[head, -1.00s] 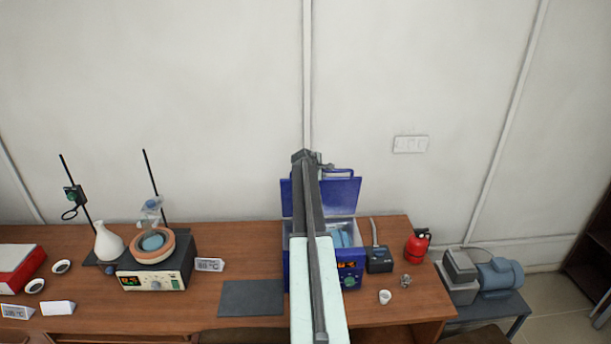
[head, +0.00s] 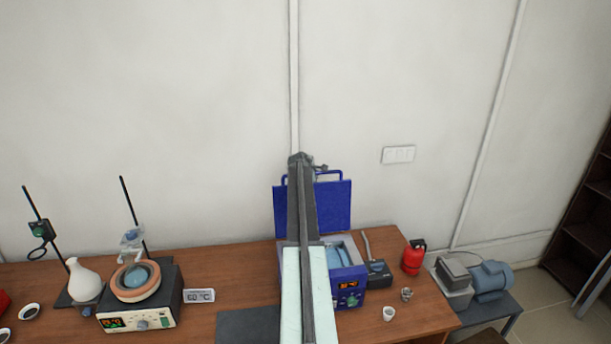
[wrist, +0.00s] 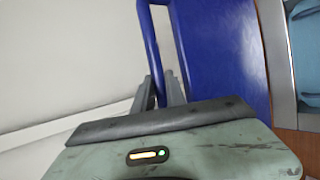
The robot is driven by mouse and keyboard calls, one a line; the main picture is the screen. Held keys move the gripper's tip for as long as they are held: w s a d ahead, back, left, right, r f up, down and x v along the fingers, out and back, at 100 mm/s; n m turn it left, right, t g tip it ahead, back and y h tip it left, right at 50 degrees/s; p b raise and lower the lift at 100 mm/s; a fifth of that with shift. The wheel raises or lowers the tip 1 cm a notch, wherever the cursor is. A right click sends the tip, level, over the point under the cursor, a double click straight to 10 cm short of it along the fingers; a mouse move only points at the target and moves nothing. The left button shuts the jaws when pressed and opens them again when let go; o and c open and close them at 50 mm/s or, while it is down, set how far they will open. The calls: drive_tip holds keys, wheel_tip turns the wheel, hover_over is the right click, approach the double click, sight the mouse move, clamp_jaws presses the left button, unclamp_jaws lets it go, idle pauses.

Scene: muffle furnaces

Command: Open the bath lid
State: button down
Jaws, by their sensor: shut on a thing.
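The blue bath (head: 351,297) stands on the wooden bench with a lit display on its front. Its blue lid (head: 333,206) stands raised at the back, about upright, and the bath's inside shows in front of it. In the wrist view the lid (wrist: 222,50) fills the upper middle, with its blue bar handle (wrist: 150,45) along its left side. My gripper (wrist: 162,92) is shut on this handle. In the head view my arm crosses in front of the bath and hides part of the lid and the opening. The fingertips are hard to see there.
A heating unit (head: 139,306) with a bowl and a white flask (head: 84,281) stand left. A dark mat (head: 249,325) lies between.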

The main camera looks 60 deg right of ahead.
drive_tip(key=shift+s+d, duration=0.15)
drive_tip(key=shift+s, duration=0.05)
drive_tip(key=c, duration=1.4)
unclamp_jaws()
drive_tip(key=shift+w, duration=0.1)
drive_tip(key=shift+o, duration=0.2)
drive_tip(key=shift+w+a, duration=0.25)
drive_tip(key=shift+w, duration=0.05)
drive_tip(key=shift+s+a+r+p, duration=0.15)
drive_tip(key=shift+a+r+p, duration=0.1)
drive_tip(key=shift+r+p, duration=0.1)
drive_tip(key=s+a+r+p, duration=0.1)
drive_tip(key=s+a, duration=0.2)
drive_tip(key=a, duration=1)
drive_tip(key=shift+s+a, duration=0.15)
drive_tip(key=shift+a, duration=0.05)
